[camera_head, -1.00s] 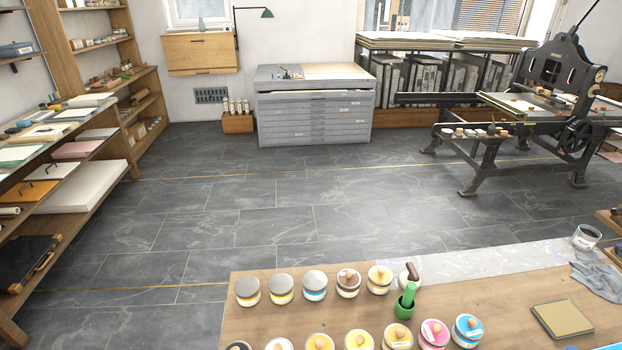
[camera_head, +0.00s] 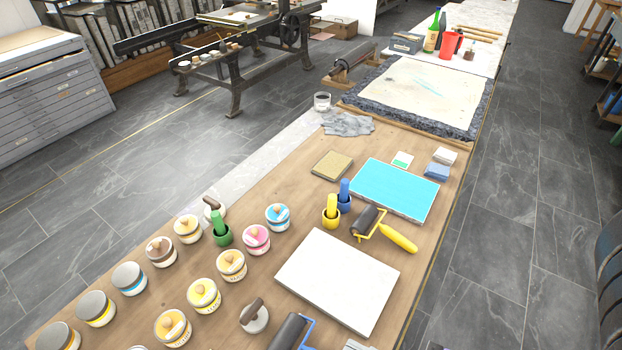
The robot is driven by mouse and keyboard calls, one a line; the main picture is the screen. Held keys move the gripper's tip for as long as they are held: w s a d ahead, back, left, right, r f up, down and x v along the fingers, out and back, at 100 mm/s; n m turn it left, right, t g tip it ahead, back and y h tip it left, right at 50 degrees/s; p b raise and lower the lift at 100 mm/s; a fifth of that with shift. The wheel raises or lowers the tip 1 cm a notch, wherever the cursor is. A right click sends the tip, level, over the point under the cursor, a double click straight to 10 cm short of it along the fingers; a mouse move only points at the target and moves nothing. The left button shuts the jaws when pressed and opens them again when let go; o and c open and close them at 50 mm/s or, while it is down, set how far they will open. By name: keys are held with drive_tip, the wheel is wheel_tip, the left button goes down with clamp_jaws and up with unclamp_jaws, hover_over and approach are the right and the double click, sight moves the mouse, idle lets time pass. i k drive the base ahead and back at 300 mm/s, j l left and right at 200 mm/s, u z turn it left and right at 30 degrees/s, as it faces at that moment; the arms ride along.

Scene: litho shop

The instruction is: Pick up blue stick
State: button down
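The blue stick (camera_head: 344,188) stands upright in a small blue cup (camera_head: 344,205) on the wooden table (camera_head: 140,318). Right beside it on the left, a yellow stick (camera_head: 331,203) stands in a yellow cup (camera_head: 331,220). A green stick (camera_head: 217,220) stands in a green cup (camera_head: 222,238) farther left, among the jars. The blue stick's lower end is hidden inside its cup. My gripper is not in view.
A cyan slab (camera_head: 395,188) lies just right of the blue cup. A black roller with a yellow handle (camera_head: 398,237) lies in front. A white slab (camera_head: 338,278) lies nearer, with several lidded jars (camera_head: 202,294) to the left. Floor (camera_head: 490,270) right of the table is open.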

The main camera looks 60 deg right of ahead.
sight(345, 181)
drive_tip(key=k+j+u, duration=0.2)
drive_tip(key=k+u, duration=0.3)
drive_tip(key=z, duration=1.4)
drive_tip(key=k+l, duration=0.05)
drive_tip(key=l, duration=0.05)
